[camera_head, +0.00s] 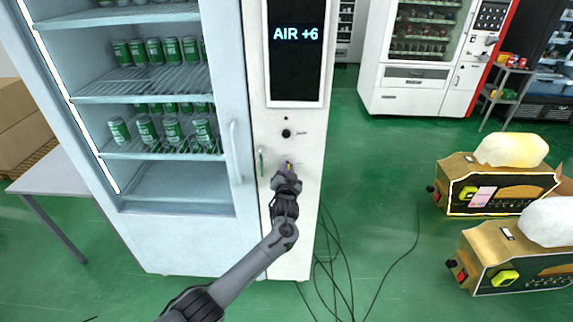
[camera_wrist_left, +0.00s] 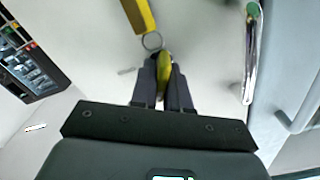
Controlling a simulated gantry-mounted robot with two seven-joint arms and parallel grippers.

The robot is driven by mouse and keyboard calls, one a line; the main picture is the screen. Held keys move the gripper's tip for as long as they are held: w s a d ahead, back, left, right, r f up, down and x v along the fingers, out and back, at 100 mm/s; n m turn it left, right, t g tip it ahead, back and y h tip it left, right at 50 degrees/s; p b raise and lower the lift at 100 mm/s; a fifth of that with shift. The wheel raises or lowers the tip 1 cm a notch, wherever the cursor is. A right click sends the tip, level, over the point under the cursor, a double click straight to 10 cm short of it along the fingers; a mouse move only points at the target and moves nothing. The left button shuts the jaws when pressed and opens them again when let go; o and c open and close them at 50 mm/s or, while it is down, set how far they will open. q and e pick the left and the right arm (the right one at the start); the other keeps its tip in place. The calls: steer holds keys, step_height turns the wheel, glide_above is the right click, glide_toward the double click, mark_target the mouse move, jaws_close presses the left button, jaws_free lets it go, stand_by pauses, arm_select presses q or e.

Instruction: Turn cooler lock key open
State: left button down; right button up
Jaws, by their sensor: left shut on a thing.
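The cooler's light control panel (camera_head: 301,135) stands right of its glass-fronted door, with a dark display reading "AIR +6" above. My left gripper (camera_head: 289,168) is at the middle of this panel, below a round black knob (camera_head: 286,133). In the left wrist view my left gripper (camera_wrist_left: 163,62) is shut on a yellow-green key (camera_wrist_left: 163,68). A metal ring (camera_wrist_left: 152,41) joins the key to a yellow tag (camera_wrist_left: 138,14). The fingers hide part of the key, and I cannot tell how deep it sits in the lock. My right gripper is not in view.
A green-and-chrome handle (camera_wrist_left: 250,55) is right of the fingers in the left wrist view. The pale door handle (camera_head: 235,152) is left of the panel. Green cans (camera_head: 172,130) fill shelves inside.

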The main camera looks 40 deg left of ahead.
arm_select(q)
steer(key=m+p, duration=0.2)
steer(key=m, duration=0.3)
steer(key=shift+w+m+p, duration=0.1)
steer(key=shift+m+p, duration=0.3)
steer(key=m+p, duration=0.1)
steer(key=m, duration=0.2)
steer(key=shift+d+f, duration=0.1)
steer(key=shift+f, duration=0.05)
steer(key=shift+f+m+p, duration=0.15)
steer(key=shift+m+p, duration=0.2)
steer(key=shift+m, duration=1.35)
steer(key=c, duration=1.2)
jaws_free()
